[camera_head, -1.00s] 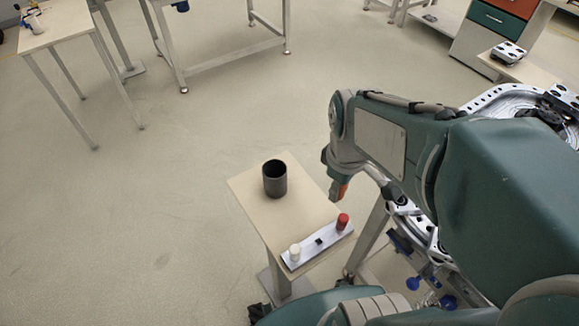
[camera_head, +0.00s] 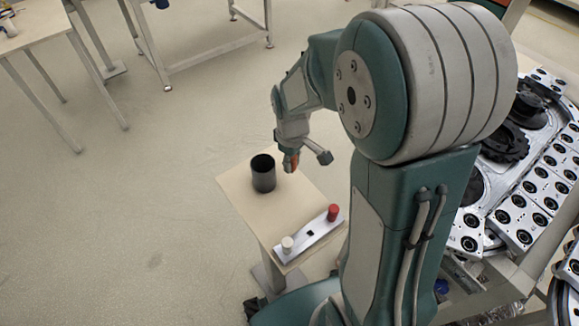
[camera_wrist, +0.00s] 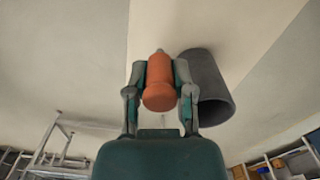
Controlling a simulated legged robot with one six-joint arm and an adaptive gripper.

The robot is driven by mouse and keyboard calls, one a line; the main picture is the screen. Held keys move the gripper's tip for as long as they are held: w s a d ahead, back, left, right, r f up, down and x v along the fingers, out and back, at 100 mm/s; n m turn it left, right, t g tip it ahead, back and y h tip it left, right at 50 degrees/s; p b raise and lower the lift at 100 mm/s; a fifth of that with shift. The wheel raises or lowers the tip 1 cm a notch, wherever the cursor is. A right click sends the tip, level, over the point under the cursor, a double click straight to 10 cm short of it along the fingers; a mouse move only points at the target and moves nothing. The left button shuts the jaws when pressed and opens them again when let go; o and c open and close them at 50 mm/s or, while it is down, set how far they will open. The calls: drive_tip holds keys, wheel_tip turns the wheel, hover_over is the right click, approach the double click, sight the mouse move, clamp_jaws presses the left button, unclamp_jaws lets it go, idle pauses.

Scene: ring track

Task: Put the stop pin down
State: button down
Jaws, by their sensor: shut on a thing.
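The stop pin, an orange stepped cylinder (camera_wrist: 159,82), is gripped between both fingers of my gripper (camera_wrist: 160,80) in the wrist view. In the head view a bit of its orange (camera_head: 291,164) shows under my gripper (camera_head: 290,156), over the back right of the small table (camera_head: 236,199). The dark cup (camera_head: 263,177) stands on that table just left of the pin; in the wrist view the cup (camera_wrist: 208,82) is close on the right. I cannot tell whether the pin touches the tabletop.
A pale bar (camera_head: 307,238) lies along the table's front right, with a white knob (camera_head: 287,244), a red knob (camera_head: 333,212) and a small dark square between them. Bare tabletop lies between cup and bar. Other tables stand farther back.

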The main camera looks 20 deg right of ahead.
drive_tip(key=shift+w+a+f, duration=0.25)
drive_tip(key=shift+w+f, duration=0.1)
drive_tip(key=shift+f, duration=0.1)
drive_tip(key=shift+w+d+f, duration=0.1)
drive_tip(key=shift+d+f, duration=0.05)
drive_tip(key=shift+f, duration=1.45)
drive_tip(key=shift+f, duration=0.15)
drive_tip(key=shift+c, duration=2.4)
unclamp_jaws()
